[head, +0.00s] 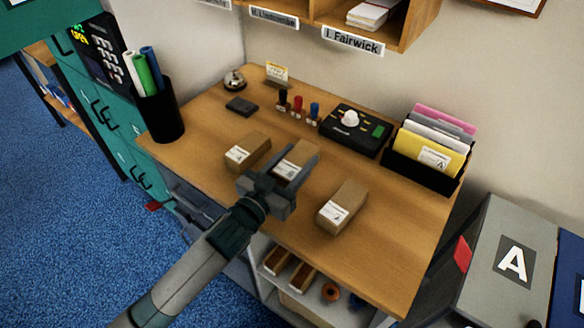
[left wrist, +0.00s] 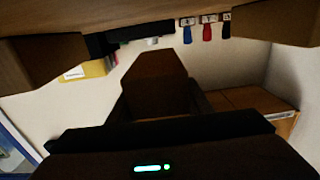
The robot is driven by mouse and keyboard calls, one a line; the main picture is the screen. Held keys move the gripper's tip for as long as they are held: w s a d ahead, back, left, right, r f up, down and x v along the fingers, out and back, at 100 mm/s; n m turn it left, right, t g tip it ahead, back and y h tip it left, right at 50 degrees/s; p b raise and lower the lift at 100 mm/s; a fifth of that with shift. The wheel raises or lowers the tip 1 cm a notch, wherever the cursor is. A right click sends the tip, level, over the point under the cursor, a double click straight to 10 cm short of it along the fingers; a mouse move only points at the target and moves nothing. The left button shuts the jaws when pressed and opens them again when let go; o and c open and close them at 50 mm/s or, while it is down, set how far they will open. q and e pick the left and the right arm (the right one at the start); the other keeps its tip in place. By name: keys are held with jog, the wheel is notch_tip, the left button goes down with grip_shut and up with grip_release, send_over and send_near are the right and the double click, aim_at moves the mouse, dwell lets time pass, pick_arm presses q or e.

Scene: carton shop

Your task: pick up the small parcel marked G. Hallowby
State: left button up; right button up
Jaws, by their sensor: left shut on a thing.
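Three small brown parcels with white labels are at the wooden desk: a left one (head: 247,151), a middle one (head: 296,154) and a right one (head: 343,206). The names on their labels are too small to read, so I cannot tell which is marked G. Hallowby. My left gripper (head: 292,163) is shut on the middle parcel, with a finger along each side. In the left wrist view this parcel (left wrist: 158,72) is dark and central, in front of the gripper. I cannot tell whether it touches the desk. My right gripper is not in view.
The desk (head: 390,235) also bears a black pen cup (head: 161,116), a bell (head: 235,79), several stamps (head: 298,103), a black device (head: 354,131) and a file holder (head: 425,150). Pigeonholes (head: 330,15) hang above. The desk's front right is clear.

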pick_arm(q)
jog(key=s+d+r+b, duration=0.1)
jog(key=s+d+r, duration=0.5)
jog(key=d, duration=0.2)
jog(key=shift+s+b, duration=0.25)
jog(key=shift+b, duration=0.1)
jog(key=shift+d+r, duration=0.1)
